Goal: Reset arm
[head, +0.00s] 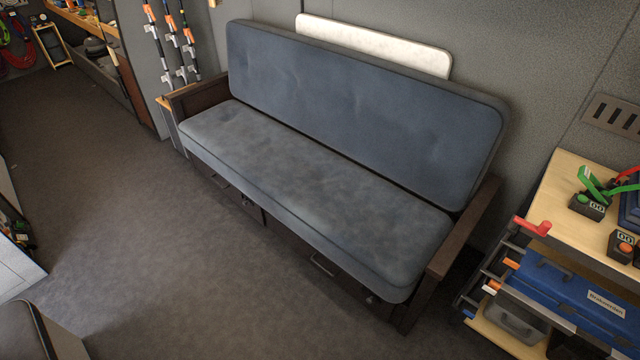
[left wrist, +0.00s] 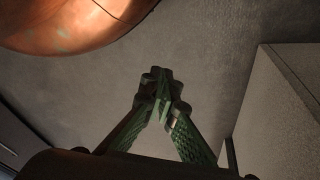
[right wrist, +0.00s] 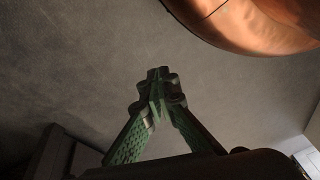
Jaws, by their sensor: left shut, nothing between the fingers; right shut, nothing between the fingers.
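My left gripper (left wrist: 158,80) shows in the left wrist view, its green fingers shut tip to tip with nothing between them. My right gripper (right wrist: 159,78) shows in the right wrist view, also shut and empty. Both hang over bare grey floor and touch nothing that I can see. Neither gripper nor arm is in the head view. A large rounded copper-coloured surface fills the upper left of the left wrist view and the upper right of the right wrist view; I cannot tell what it is.
A blue-grey sofa (head: 320,190) stands against the wall. To its right is a wooden shelf unit (head: 560,190) with blue cases (head: 570,290) and green-handled tools (head: 600,190). Rods (head: 170,45) stand at the sofa's left. The floor (head: 130,220) at left is clear.

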